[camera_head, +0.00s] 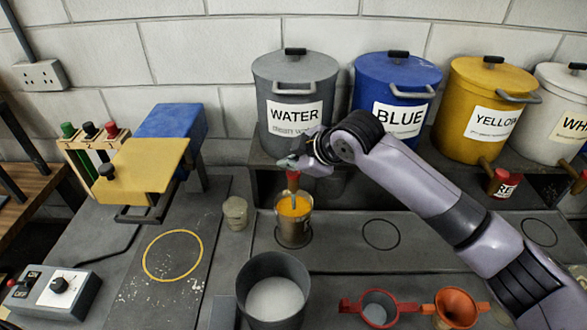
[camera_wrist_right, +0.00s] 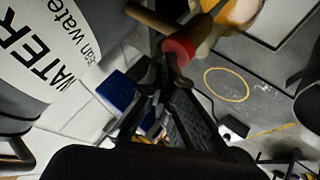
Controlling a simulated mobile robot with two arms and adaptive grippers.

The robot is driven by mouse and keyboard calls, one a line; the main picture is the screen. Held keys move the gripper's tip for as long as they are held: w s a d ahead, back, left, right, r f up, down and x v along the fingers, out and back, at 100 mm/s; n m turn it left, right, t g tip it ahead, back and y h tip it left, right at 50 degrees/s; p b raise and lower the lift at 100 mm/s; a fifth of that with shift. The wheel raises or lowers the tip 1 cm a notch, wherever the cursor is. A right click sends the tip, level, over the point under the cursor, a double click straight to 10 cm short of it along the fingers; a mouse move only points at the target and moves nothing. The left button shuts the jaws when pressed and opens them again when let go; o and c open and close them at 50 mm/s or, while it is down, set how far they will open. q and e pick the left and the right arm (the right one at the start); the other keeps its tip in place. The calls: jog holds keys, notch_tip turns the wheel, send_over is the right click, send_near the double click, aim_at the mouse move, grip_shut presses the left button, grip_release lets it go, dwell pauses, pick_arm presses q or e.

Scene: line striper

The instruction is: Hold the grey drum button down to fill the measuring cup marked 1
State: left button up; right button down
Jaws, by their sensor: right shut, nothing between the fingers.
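The grey drum (camera_head: 294,100) labelled WATER stands on the back shelf. Its red button (camera_head: 293,176), on the tap end, is just below my right gripper (camera_head: 292,164); it also shows in the right wrist view (camera_wrist_right: 179,48). My right gripper is shut and empty, its fingertips (camera_wrist_right: 162,78) at the red button; I cannot tell whether it is pressed down. A metal measuring cup (camera_head: 294,235) stands under the tap with orange-yellow showing inside. No mark 1 is readable on it. My left gripper is not in view.
Blue (camera_head: 395,85), yellow (camera_head: 482,105) and white drums stand to the right. A grey bucket (camera_head: 272,300), a small lidded pot (camera_head: 236,213), a red-handled cup (camera_head: 376,309) and an orange funnel (camera_head: 456,308) are nearby. The ringed spot (camera_head: 381,234) right of the cup is empty.

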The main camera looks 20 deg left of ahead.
aim_at(291, 173)
jog(key=shift+r+p, duration=0.85)
jog(key=shift+p, duration=0.05)
jog(key=shift+r, duration=0.1)
notch_tip(291, 173, up, 5)
jog(key=p, duration=0.4)
jog(key=shift+p, duration=0.3)
dwell(0.7)
